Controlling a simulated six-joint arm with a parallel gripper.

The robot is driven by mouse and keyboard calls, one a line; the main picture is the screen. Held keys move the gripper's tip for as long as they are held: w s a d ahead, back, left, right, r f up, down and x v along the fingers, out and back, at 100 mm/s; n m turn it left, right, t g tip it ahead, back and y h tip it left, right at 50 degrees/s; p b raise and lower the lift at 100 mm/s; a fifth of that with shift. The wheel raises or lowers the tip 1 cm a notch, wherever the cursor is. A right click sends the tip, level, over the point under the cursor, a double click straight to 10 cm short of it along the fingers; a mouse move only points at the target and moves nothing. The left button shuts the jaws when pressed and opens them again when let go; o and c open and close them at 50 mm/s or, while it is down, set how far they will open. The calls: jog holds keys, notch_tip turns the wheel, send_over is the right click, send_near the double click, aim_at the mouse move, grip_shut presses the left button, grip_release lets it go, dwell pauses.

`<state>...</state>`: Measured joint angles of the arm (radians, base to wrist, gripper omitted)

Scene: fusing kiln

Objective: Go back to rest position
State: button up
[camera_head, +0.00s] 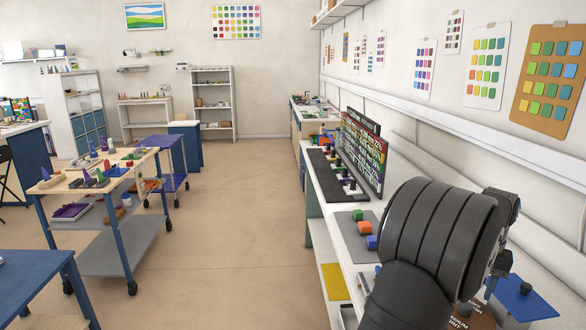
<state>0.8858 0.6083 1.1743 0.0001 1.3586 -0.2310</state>
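My arm fills the lower right of the head view as a thick dark ribbed shape over the counter. Dark jointed parts that look like my gripper (490,270) show at its right edge, partly hidden behind the arm. Its fingertips are not clear, so I cannot tell whether it is open or shut, or whether it holds anything. The parts hang above the counter, near a blue plate (528,299) with a dark knob.
Beside the arm, a grey mat (352,240) holds green, orange and blue blocks. Behind it stand a black tray (325,176) and a dark upright board (362,150). A wheeled cart (110,256) stands left. The middle floor (235,215) is clear.

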notch_tip(320, 180, down, 6)
jog(key=shift+r, duration=0.1)
dwell(0.4)
notch_tip(320, 180, up, 17)
notch_tip(320, 180, down, 16)
jog(key=shift+f, duration=0.25)
notch_tip(320, 180, up, 7)
jog(key=shift+r, duration=0.1)
jog(key=s+a+m, duration=0.1)
jog(key=s+m, duration=0.1)
jog(key=s, duration=1.1)
jog(key=shift+s+r, duration=0.4)
